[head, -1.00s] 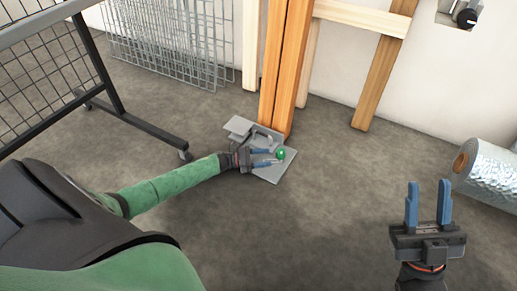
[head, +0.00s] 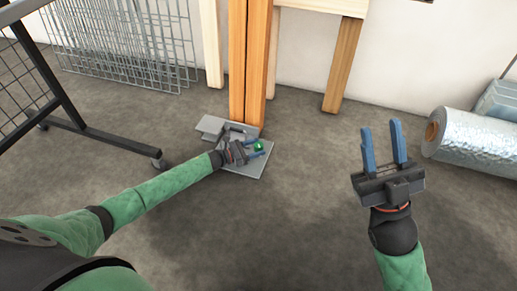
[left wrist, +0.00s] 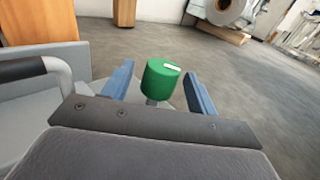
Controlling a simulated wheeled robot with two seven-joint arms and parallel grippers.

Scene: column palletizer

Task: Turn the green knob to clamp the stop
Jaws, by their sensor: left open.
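The green knob (head: 258,147) is on a grey metal stop (head: 252,169) on the floor, at the foot of the wooden posts. My left gripper (head: 257,149) is open, with its blue fingers on either side of the knob. In the left wrist view the knob (left wrist: 161,80) stands between the two fingertips (left wrist: 160,88), with visible gaps on both sides, and has a white mark on top. My right gripper (head: 382,147) is open and empty, raised above the floor at the right.
Wooden posts (head: 248,60) rise right behind the stop. A wheeled rack (head: 90,140) stands at left, with wire mesh panels (head: 125,45) against the wall. A foil roll (head: 475,143) lies at right. The middle floor is clear.

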